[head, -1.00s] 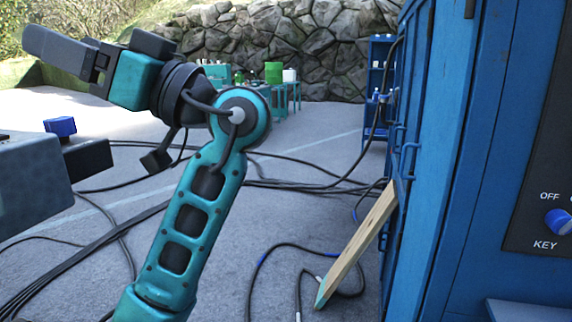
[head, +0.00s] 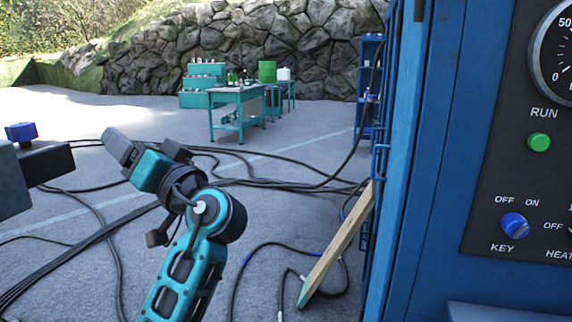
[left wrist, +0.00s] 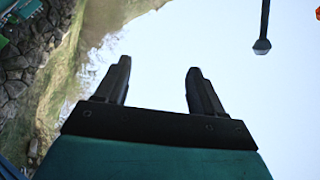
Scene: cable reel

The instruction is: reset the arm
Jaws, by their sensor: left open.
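My left arm is teal and rises from the bottom of the head view. Its left gripper (head: 118,146) points up and to the left, over the grey floor. In the left wrist view the gripper's two dark fingers (left wrist: 157,88) stand apart with nothing between them, against bright sky. My right gripper is not in view.
A blue cabinet (head: 405,200) with a control panel (head: 515,190) fills the right side. A wooden plank (head: 335,245) leans against it. Black cables (head: 265,183) cross the floor. Teal tables (head: 238,97) stand before a stone wall (head: 285,45).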

